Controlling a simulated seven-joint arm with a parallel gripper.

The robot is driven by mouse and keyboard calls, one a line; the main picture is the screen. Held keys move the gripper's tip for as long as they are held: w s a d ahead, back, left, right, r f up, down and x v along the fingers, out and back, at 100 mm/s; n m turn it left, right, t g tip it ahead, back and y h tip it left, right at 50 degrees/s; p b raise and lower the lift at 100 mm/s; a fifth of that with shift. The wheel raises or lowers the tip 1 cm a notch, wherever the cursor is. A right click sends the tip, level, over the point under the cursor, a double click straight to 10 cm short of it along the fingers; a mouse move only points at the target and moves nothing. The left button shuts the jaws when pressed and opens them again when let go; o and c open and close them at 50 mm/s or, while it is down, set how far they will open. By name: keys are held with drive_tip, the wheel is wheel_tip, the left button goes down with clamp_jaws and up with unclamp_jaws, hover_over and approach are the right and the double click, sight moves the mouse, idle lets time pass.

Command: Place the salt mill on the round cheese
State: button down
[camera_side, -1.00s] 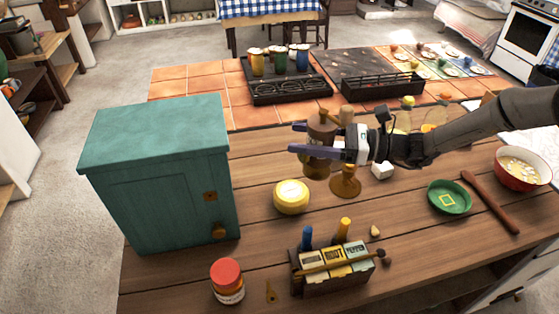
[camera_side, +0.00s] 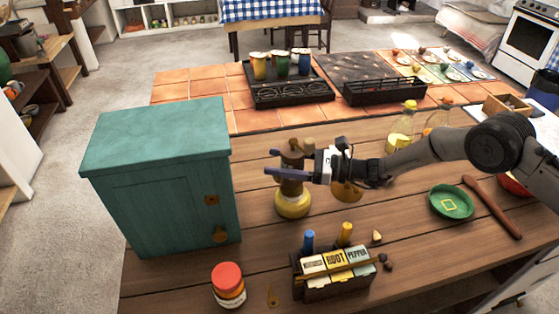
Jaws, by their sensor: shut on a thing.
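The salt mill (camera_side: 291,187), a brown wooden mill with a knob on top, is upright between the fingers of my gripper (camera_side: 273,163). My gripper is shut on its middle and partly hides it. The round cheese (camera_side: 293,206), a pale yellow disc, is on the wooden counter directly below the mill. The mill's foot overlaps the top of the cheese in the picture. I cannot tell whether it rests there or hangs just above.
A wooden piece (camera_side: 346,193) stands right of the cheese, mostly hidden by my gripper. A teal cabinet (camera_side: 165,190) is at left. A labelled box (camera_side: 335,273) and a red-lidded jar (camera_side: 228,285) are in front. A green dish (camera_side: 450,202) lies at right.

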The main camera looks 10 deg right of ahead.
idle(0.3)
drive_tip(key=shift+c, duration=0.2)
unclamp_jaws()
drive_tip(key=shift+f, duration=0.1)
drive_tip(key=shift+d+r, duration=0.1)
drive_tip(key=shift+r, duration=0.1)
drive_tip(key=v, duration=1.2)
drive_tip(key=shift+f, duration=0.1)
